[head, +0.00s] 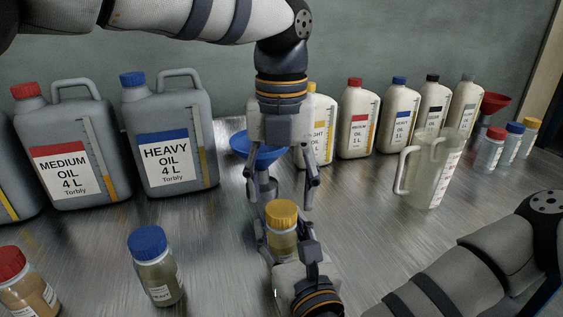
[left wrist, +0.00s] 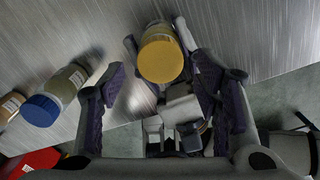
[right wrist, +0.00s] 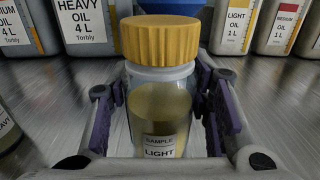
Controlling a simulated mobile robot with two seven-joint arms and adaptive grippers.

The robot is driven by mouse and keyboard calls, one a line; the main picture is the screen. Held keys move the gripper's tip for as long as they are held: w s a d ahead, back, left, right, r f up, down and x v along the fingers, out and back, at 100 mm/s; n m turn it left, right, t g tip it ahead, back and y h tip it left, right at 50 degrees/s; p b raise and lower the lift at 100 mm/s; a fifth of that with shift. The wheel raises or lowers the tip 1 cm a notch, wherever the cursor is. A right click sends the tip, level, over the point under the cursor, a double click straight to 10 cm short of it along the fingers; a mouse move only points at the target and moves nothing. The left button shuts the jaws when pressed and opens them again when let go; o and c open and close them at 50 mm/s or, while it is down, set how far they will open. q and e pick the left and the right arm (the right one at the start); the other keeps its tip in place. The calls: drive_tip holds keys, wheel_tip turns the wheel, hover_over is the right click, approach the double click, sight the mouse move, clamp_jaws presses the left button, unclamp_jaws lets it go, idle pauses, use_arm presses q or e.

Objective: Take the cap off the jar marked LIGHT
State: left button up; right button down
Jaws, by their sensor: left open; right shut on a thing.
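The jar marked LIGHT (right wrist: 160,112) stands in the right wrist view, a clear jar with amber oil and a ribbed yellow cap (right wrist: 162,40) on top. My right gripper (right wrist: 163,95) is shut on the jar's body, one finger on each side. In the head view the jar (head: 282,243) is upright, with its yellow cap (head: 282,213) on. My left gripper (head: 281,192) points down over the cap, open, its fingers apart and above it. The left wrist view shows the cap (left wrist: 161,55) between the open fingers, with no contact visible.
A blue-capped jar (head: 157,265) and a red-capped jar (head: 25,285) stand to the left. A blue funnel (head: 258,148) is close behind the left gripper. Large cans, several oil bottles and a clear jug (head: 430,170) stand further back.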

sight(282, 208)
use_arm(q)
wheel_tip(282, 208, down, 3)
drive_tip(key=shift+f, duration=0.2)
drive_tip(key=shift+c, duration=0.2)
